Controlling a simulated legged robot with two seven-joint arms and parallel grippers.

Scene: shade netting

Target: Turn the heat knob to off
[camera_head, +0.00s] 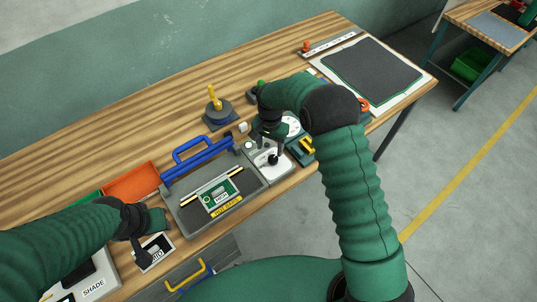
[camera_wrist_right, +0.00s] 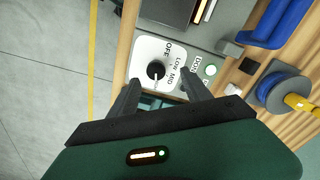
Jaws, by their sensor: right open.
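The heat knob (camera_wrist_right: 155,70) is a round black knob on a white dial plate (camera_wrist_right: 143,48). The knob's white pointer line points down in the right wrist view, away from OFF. In the head view the knob (camera_head: 272,160) is small, at the front right of the grey heat press (camera_head: 188,222). My right gripper (camera_wrist_right: 160,82) is open, with its fingers to either side of the knob; contact cannot be told. My left gripper (camera_head: 150,224) hovers near a printed card; its jaws are unclear.
The press has a blue handle (camera_head: 190,150) and a "HOT BARS" label. An orange tray (camera_head: 132,182) lies to its left. A dark spool stand with a yellow post (camera_head: 214,108) stands behind. A dark mat (camera_head: 372,75) lies at the far right. The bench's back left is clear.

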